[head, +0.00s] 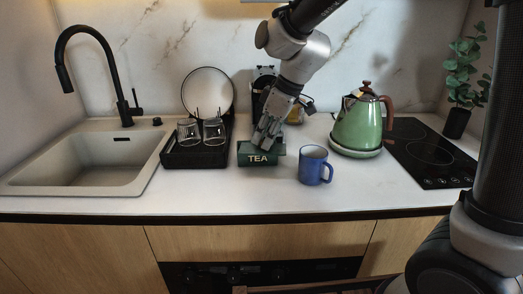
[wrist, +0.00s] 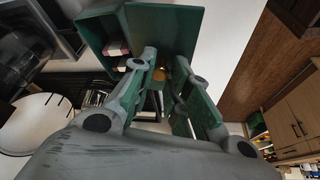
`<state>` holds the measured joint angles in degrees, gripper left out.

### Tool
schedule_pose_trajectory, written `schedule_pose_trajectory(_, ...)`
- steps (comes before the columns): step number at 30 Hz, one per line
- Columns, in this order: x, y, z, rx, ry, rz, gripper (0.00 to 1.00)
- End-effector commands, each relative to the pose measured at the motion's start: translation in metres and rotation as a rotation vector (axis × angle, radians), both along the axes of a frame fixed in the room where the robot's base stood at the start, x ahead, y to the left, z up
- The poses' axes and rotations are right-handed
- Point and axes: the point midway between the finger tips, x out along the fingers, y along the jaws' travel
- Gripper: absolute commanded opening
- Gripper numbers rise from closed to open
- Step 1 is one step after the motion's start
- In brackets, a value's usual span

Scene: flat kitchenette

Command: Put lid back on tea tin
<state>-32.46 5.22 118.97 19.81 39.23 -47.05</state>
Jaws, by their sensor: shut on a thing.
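The dark green tea tin (head: 258,159), lettered TEA, stands on the counter beside the dish rack. In the wrist view the tin (wrist: 166,27) shows at the top, with an opening where reddish and white packets (wrist: 117,47) are visible. My gripper (head: 264,143) points down at the top of the tin. In the wrist view its fingers (wrist: 163,72) are close to the tin, shut on the green lid, which is mostly hidden by the fingers. A small orange-gold spot shows between the fingertips. I cannot tell whether the lid touches the tin.
A blue mug (head: 313,166) stands just right of the tin. A green kettle (head: 358,124) is farther right, near the black hob (head: 432,155). A black dish rack (head: 196,157) with glasses and a plate is at left, beside the sink (head: 85,168). The counter front is clear.

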Motion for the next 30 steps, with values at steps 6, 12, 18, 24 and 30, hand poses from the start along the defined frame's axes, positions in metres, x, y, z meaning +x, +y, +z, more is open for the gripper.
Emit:
schedule_pose_trajectory(6,0.07,0.0,0.021,0.018,-0.03,0.022,0.0)
schedule_pose_trajectory(12,0.083,0.011,0.044,0.021,-0.063,0.14,0.0)
schedule_pose_trajectory(18,0.08,0.011,0.031,0.016,-0.061,0.162,0.0)
schedule_pose_trajectory(24,0.08,0.011,0.01,0.016,-0.062,0.161,0.0)
schedule_pose_trajectory(30,0.08,0.011,-0.009,0.018,-0.062,0.161,0.0)
